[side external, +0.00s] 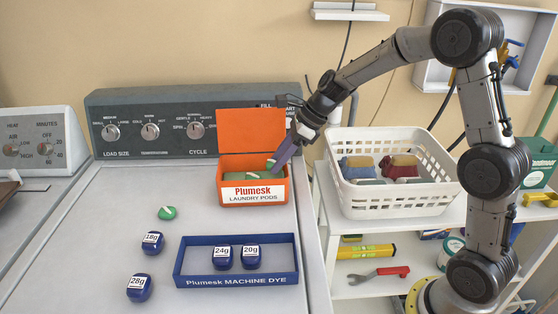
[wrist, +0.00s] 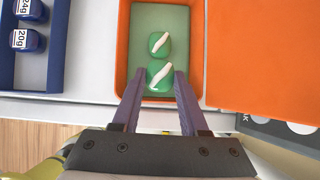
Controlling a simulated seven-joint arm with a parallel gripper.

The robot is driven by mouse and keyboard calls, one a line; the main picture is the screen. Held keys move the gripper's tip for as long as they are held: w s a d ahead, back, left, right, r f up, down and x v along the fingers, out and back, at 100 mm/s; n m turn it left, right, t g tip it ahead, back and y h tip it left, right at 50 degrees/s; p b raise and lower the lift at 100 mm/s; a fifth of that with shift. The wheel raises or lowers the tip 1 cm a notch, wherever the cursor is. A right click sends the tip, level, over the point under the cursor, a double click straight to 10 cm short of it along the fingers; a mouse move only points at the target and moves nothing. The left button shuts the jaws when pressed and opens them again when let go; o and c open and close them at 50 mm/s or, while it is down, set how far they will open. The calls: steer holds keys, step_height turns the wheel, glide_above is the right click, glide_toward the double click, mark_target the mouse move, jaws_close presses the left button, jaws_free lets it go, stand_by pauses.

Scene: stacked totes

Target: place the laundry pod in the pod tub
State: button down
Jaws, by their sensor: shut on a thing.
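The pod tub (side external: 255,193) is an orange box labelled "Plumesk LAUNDRY PODS", with its lid up at the back. It also shows in the wrist view (wrist: 123,60), with a pale green inside. My gripper (side external: 278,163) is at the tub's right side, fingers pointing down into its opening. In the wrist view my gripper (wrist: 160,76) is shut on a green laundry pod with a white stripe (wrist: 160,80), over the tub's interior. Another green pod (wrist: 159,43) lies in the tub just beyond it. A third green pod (side external: 167,212) lies on the washer top, left of the tub.
A blue dye tray (side external: 236,281) holding two dye bottles stands in front of the tub. Two more blue bottles (side external: 152,243) (side external: 139,288) stand left of it. A white basket (side external: 398,203) with folded cloths is to the right. The washer top (side external: 95,220) is clear at left.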

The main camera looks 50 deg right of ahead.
steer(key=shift+f, duration=0.3)
steer(key=shift+f, duration=0.45)
steer(key=shift+f, duration=0.15)
steer(key=shift+c, duration=2.2)
jaws_free()
